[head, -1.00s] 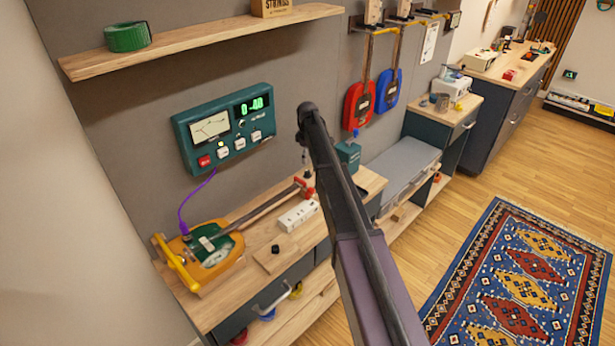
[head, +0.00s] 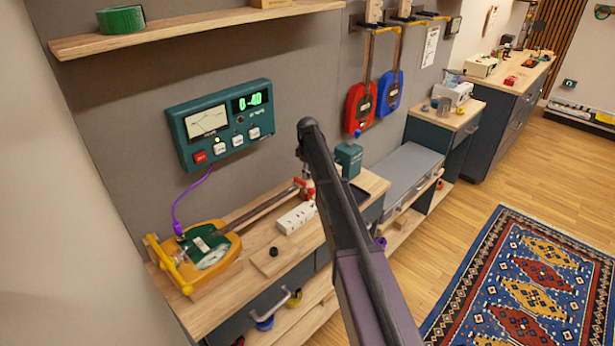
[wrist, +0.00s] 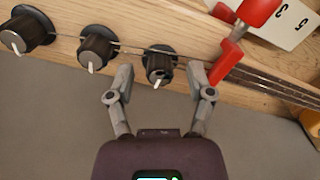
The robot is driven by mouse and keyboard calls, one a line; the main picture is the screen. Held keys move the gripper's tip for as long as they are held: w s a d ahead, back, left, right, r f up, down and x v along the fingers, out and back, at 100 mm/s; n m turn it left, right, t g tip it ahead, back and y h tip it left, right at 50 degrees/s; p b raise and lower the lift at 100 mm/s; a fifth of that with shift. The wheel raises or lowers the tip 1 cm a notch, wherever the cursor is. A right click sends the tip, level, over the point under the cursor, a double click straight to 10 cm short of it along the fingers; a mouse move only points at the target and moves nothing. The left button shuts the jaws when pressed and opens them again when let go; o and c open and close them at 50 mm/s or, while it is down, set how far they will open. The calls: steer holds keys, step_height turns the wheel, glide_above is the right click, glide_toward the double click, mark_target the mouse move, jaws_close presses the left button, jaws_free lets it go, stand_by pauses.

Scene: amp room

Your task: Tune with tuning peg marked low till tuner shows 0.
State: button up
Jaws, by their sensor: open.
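The teal tuner (head: 221,122) hangs on the wall in the head view. Its green display (head: 252,102) seems to read 0 -40, though the digits are small. A yellow and green stringed instrument (head: 205,250) lies on the bench, its neck reaching toward my arm. In the wrist view, three black pegs with white pointers show: a left peg (wrist: 27,32), a middle peg (wrist: 98,47) and a right peg (wrist: 160,62). My gripper (wrist: 161,72) is open, with the right peg between its fingertips. No marking "low" is readable. My arm hides much of the gripper in the head view.
A red clamp-like part (wrist: 235,40) stands close beside the right fingertip, before a white card (wrist: 285,22). A white power strip (head: 296,218) and a wooden block with a black knob (head: 273,254) lie on the bench (head: 235,285). A shelf (head: 190,30) is above.

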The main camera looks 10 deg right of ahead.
steer(key=shift+f, duration=0.2)
jaws_close()
stand_by(0.3)
steer(key=shift+s+m, duration=0.1)
steer(key=shift+m, duration=0.4)
stand_by(0.5)
steer(key=m, duration=0.2)
steer(key=shift+m, duration=0.4)
steer(key=m, duration=0.3)
steer(key=shift+m, duration=0.3)
steer(key=m, duration=0.4)
steer(key=shift+m, duration=2.2)
